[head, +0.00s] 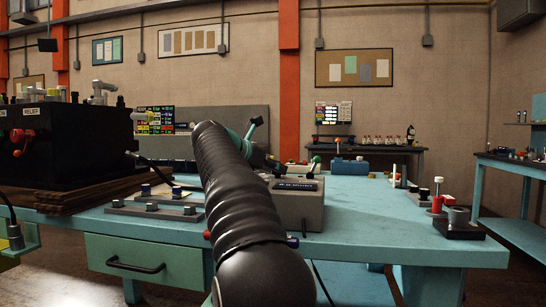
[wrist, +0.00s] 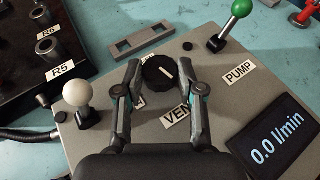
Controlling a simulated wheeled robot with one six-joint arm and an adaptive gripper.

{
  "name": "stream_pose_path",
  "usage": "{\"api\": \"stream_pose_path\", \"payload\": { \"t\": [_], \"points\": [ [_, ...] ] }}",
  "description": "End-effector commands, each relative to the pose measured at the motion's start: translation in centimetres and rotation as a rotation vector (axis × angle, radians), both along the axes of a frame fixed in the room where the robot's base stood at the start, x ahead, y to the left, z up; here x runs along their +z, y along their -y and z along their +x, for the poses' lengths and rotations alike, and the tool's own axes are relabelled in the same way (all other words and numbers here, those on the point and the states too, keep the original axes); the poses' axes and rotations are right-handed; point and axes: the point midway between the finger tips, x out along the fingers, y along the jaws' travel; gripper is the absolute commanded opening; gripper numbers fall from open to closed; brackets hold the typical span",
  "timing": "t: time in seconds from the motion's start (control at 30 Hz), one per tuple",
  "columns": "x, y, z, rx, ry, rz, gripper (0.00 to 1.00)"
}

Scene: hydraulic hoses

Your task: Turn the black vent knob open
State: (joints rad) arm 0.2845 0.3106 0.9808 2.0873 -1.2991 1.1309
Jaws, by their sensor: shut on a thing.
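The black vent knob (wrist: 159,75) shows in the wrist view on the sloped grey panel (wrist: 215,85), with a short white mark slanting from upper left to lower right. My gripper (wrist: 160,70) has one finger on each side of the knob and is shut on it. The VENT label (wrist: 176,117) lies just below the knob, partly covered by my right finger. Another label by my left finger is mostly hidden. In the head view, my arm hides the knob and my gripper; part of the grey unit (head: 308,212) shows to its right.
In the wrist view, a white-ball lever (wrist: 78,93) stands left of my gripper and a green-ball lever (wrist: 241,9) at upper right, near the PUMP label (wrist: 239,72). A flow display (wrist: 276,148) reads 0.0 l/min. A dark block (wrist: 40,50) with R5 and R6 labels sits at upper left.

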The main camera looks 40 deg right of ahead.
Motion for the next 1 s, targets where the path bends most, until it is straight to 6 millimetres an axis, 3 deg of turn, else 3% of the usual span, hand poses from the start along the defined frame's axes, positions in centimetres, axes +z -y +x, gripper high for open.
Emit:
{"api": "stream_pose_path", "payload": {
  "t": [0.03, 0.4, 0.97, 1.0],
  "points": [
    [0.62, 0.06, 0.17, -0.032, -0.004, -0.001, 0.03],
    [0.23, 0.16, 0.33, -0.214, -0.002, -0.002, 0.03],
    [0.09, 0.16, 0.26, -0.249, 0.001, -0.003, 0.03],
    [0.09, 0.16, 0.26, -0.249, 0.001, -0.003, 0.48]
  ]
}}
